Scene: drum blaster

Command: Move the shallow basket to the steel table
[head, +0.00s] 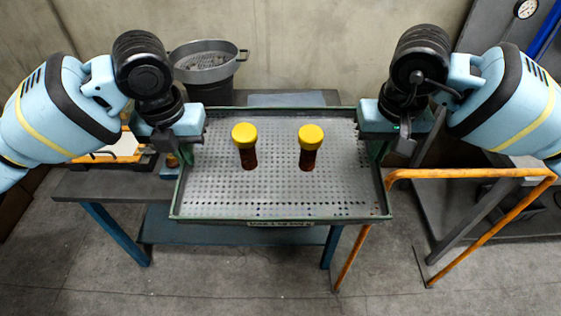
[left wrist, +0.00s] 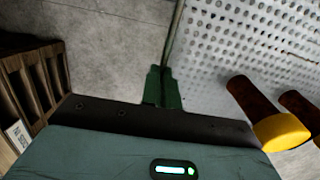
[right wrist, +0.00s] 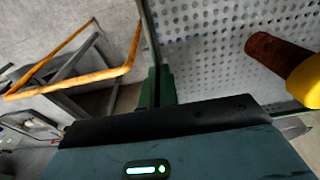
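The shallow basket (head: 280,205) is a wide perforated metal tray with a thin green rim. It sits level in the middle of the head view, and two brown bottles with yellow caps, a left one (head: 246,148) and a right one (head: 311,148), stand upright in it. My left gripper (head: 180,150) is at its left rim; in the left wrist view the green fingers (left wrist: 162,88) are closed on that rim. My right gripper (head: 381,150) is at the right rim; its fingers (right wrist: 157,88) are closed on it in the right wrist view. I cannot tell which surface is the steel table.
A dark table with blue legs (head: 100,186) stands below and left of the basket. An orange rail (head: 470,173) runs close by the basket's right front corner. A grey bucket (head: 207,68) stands behind at left. The concrete floor in front is clear.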

